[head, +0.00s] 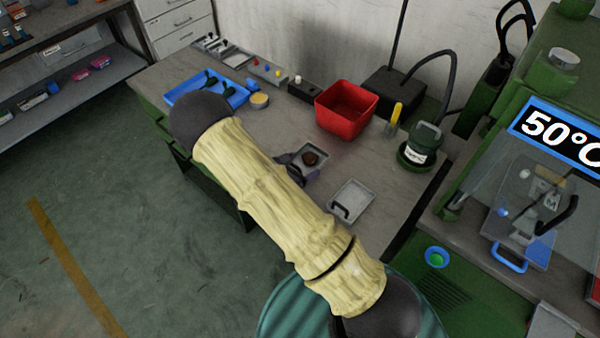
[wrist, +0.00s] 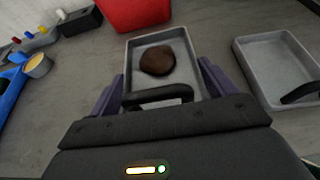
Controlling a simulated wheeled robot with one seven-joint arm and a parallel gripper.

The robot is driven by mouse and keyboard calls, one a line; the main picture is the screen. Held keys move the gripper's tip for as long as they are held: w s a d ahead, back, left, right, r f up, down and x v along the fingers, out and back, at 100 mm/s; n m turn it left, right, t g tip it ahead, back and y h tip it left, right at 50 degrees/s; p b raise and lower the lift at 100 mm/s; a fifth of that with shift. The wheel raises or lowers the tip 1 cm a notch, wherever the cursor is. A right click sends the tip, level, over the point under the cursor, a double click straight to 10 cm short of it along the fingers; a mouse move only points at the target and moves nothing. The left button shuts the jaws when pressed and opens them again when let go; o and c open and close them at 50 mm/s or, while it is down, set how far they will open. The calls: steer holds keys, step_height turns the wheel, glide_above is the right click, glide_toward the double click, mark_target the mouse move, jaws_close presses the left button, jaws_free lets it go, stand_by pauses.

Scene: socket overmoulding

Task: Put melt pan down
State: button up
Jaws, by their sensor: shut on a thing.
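The melt pan (wrist: 135,65) is a small grey rectangular pan with a black handle, and a dark brown lump (wrist: 157,60) lies in it. My gripper (wrist: 160,92) is shut on the pan at its handle end, with a purple finger on each side. In the head view the pan (head: 322,152) shows just beyond my arm, over the worktop. I cannot tell whether its base touches the worktop. My gripper (head: 297,167) is partly hidden behind my sleeved arm there.
A second grey pan (head: 352,197) with a black handle lies on the worktop (head: 290,130) to the right. A red bin (head: 346,108) stands behind. A blue tray (head: 238,96) and a yellow-topped tin (head: 259,100) are left. A green machine reading 50°C (head: 555,130) is at right.

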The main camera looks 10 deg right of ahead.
steer(key=shift+f, duration=2.05)
steer(key=shift+f, duration=0.2)
steer(key=o, duration=1)
steer(key=shift+c, duration=0.2)
steer(key=shift+r+p, duration=0.2)
steer(key=shift+p, duration=0.1)
steer(key=b+v, duration=0.2)
steer(key=v, duration=1)
